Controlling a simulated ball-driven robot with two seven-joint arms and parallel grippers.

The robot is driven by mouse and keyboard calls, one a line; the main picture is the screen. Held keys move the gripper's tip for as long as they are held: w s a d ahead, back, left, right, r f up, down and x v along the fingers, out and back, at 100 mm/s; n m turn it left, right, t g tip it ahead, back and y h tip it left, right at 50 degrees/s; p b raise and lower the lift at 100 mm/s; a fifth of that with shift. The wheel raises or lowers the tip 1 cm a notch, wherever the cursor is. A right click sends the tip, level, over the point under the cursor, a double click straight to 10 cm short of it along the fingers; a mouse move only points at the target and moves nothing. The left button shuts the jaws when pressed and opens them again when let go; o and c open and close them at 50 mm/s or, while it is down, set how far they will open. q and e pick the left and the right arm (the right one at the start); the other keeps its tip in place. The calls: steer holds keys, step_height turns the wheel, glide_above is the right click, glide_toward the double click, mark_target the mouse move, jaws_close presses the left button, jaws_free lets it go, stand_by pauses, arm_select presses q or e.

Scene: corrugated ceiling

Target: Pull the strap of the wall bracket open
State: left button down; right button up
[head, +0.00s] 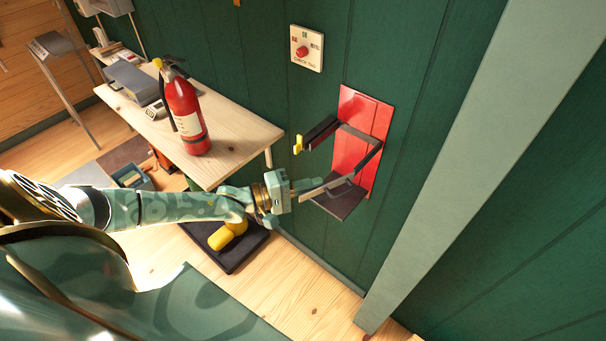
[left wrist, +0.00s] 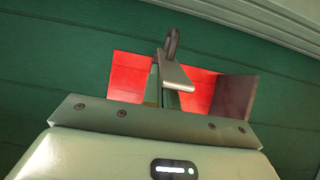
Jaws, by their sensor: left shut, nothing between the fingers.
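The wall bracket has a red back plate (head: 365,112) on the green wall, with a dark shelf (head: 342,203) at its foot. A dark arm with a yellow tab (head: 298,145) sticks out at its upper left. A dark strap (head: 368,160) runs along its right side and down toward the front. My left gripper (head: 318,184) is shut in front of the bracket, just above the shelf; I cannot tell if it touches the strap. In the left wrist view the fingers (left wrist: 175,77) lie before the red plate (left wrist: 128,75). My right gripper is not in view.
A red fire extinguisher (head: 183,112) stands on the wooden table (head: 239,137) to the left. A white panel with a red knob (head: 306,48) is on the wall above. A black tray (head: 243,257) with a yellow object lies on the floor. A pale post (head: 455,150) rises at right.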

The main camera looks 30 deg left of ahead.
arm_select(q)
steer(key=s+d+n+t+y+p, duration=0.2)
steer(key=d+n+y+p, duration=0.3)
steer(key=y+p, duration=0.3)
steer(key=shift+s+d+n+t, duration=0.2)
steer(key=shift+d+n+t, duration=0.2)
steer(key=shift+d+t, duration=0.45)
